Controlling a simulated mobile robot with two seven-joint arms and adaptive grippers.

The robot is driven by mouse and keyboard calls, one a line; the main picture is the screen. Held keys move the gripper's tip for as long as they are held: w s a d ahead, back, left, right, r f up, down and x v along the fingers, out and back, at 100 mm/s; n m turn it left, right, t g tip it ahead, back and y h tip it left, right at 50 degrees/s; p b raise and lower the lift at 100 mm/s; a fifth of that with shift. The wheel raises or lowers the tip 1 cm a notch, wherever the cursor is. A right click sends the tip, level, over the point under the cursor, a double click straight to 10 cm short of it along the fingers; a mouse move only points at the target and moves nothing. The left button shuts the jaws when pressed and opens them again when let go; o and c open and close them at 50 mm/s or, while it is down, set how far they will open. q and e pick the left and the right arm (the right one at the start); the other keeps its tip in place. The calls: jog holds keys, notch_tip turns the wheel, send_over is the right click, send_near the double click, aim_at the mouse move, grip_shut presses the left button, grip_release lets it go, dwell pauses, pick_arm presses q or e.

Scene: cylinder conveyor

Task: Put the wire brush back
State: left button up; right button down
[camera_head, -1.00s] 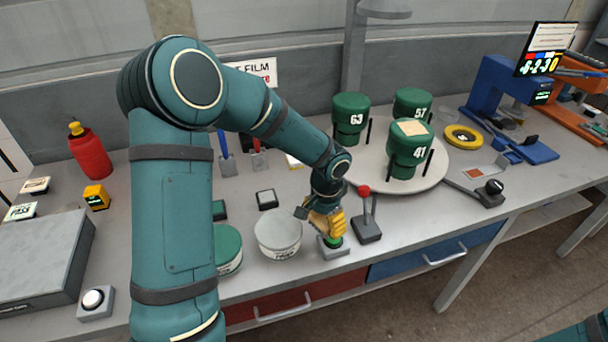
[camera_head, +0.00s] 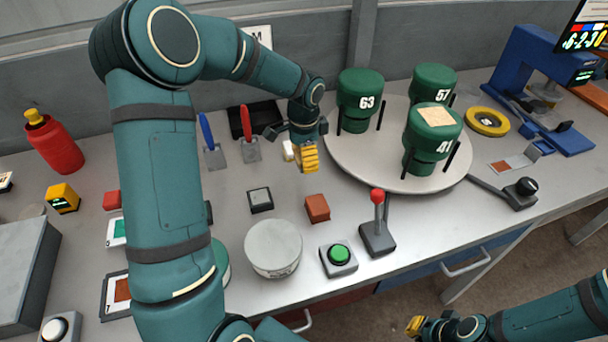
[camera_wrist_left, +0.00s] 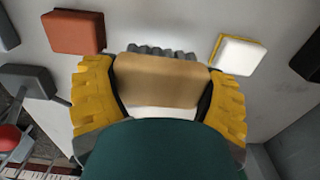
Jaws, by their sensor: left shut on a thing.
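My left gripper (camera_head: 307,158) is above the bench, just left of the round turntable, with its yellow fingers pointing down. In the left wrist view the wire brush (camera_wrist_left: 158,80) is a tan wooden block with dark grey bristles along its far edge. It sits between the two yellow fingers, which are shut on it. In the head view the fingers and wrist hide the brush. My right gripper (camera_head: 418,326) is at the bottom edge, low in front of the bench; its finger opening is not clear.
A white-and-yellow block (camera_head: 289,151) lies beside the left gripper and a red-brown block (camera_head: 317,208) in front of it. The turntable (camera_head: 345,157) carries green canisters. Nearby are scrapers (camera_head: 250,150), a dark tray (camera_head: 250,112), a red-knobbed lever (camera_head: 377,238), a green button (camera_head: 339,254) and a white-lidded tub (camera_head: 273,249).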

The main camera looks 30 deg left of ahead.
aim_at(304, 181)
pick_arm(q)
jog(key=shift+f+b, duration=0.65)
jog(key=shift+f, duration=2.75)
jog(key=shift+f, duration=0.1)
jog(key=o, duration=1.1)
notch_tip(304, 181, up, 12)
jog(key=shift+r+p, duration=0.15)
jog(key=shift+p, duration=1.1)
